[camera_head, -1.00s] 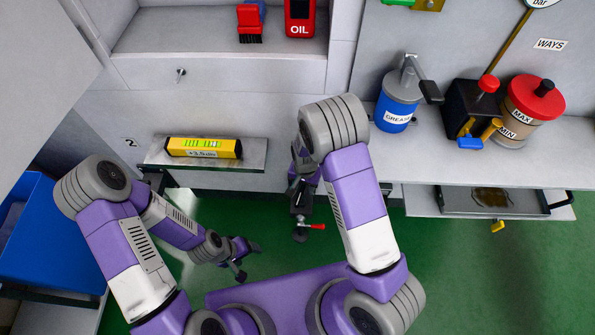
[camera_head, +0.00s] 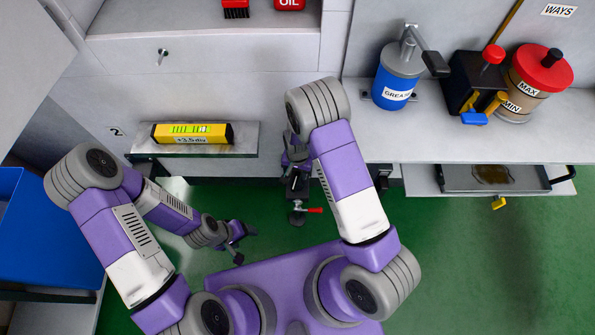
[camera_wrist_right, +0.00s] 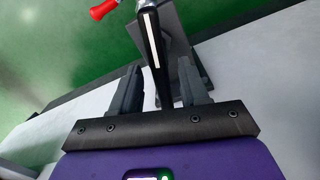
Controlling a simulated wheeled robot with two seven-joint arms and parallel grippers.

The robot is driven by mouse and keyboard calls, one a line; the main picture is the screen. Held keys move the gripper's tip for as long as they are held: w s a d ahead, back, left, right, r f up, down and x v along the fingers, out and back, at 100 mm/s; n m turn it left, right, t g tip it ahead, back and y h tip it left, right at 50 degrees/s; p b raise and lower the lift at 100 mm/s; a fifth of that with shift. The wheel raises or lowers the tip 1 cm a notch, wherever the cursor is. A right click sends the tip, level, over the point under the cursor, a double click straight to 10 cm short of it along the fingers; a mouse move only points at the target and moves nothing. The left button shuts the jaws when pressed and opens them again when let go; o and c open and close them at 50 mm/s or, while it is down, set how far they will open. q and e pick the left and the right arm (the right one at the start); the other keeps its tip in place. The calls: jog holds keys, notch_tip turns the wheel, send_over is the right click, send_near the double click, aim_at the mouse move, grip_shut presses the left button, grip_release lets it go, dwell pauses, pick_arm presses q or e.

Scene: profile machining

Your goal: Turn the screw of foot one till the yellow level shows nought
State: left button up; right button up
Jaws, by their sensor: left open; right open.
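The yellow level (camera_head: 192,133) lies on a grey shelf plate (camera_head: 243,139) at the left of the machine. Its display appears to read about +3.5; the last characters are unclear. A dark foot-like assembly with a red-tipped handle (camera_head: 315,210) is low at the machine front; I cannot tell whether it is foot one. My right gripper (camera_wrist_right: 160,68) is open, with a black bar with a white stripe (camera_wrist_right: 151,40) between its fingers, apparently not gripped. In the head view the right gripper is mostly hidden by its arm. My left gripper (camera_head: 238,240) is open and empty above the green floor.
A label "2" (camera_head: 117,131) is on the machine front, left of the level. A blue bin (camera_head: 35,235) stands at the left. A grease pot (camera_head: 398,80), a black pump and a brown reservoir stand on the right ledge, above a tray (camera_head: 455,178). Green floor is free at right.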

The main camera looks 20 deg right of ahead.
grip_shut()
jog(key=shift+m, duration=0.3)
jog(key=m+p, duration=0.2)
jog(key=m, duration=0.2)
jog(key=shift+r+m, duration=0.1)
jog(key=shift+m, duration=0.2)
jog(key=m+p, duration=0.2)
jog(key=m, duration=0.3)
jog(key=m+p, duration=0.2)
jog(key=m, duration=0.3)
jog(key=shift+m, duration=0.4)
jog(key=shift+m+p, duration=1.05)
jog(key=shift+m, duration=1.25)
